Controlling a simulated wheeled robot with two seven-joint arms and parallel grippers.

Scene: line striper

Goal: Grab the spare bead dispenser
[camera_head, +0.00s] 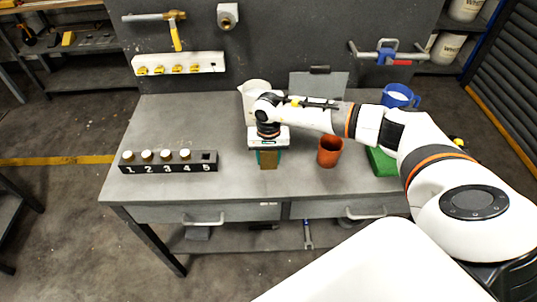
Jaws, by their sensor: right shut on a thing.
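My right gripper (268,158) points down over the middle of the workbench, near its front. It is shut on a small brown object (268,160), of which the lower part shows between the teal-edged fingers. The gripper hides its upper part, so I cannot tell for sure that it is the spare bead dispenser, nor whether it touches the bench. A black rack (168,167) numbered 1 to 5 stands to the left; slots 1 to 4 hold white-capped pieces and slot 5 is empty. My left gripper is not in view.
An orange cup (329,152) stands just right of the gripper, with a green block (381,163) farther right. A white pitcher (251,92) and a blue mug (399,95) stand behind. The workbench (190,115) is clear behind the rack.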

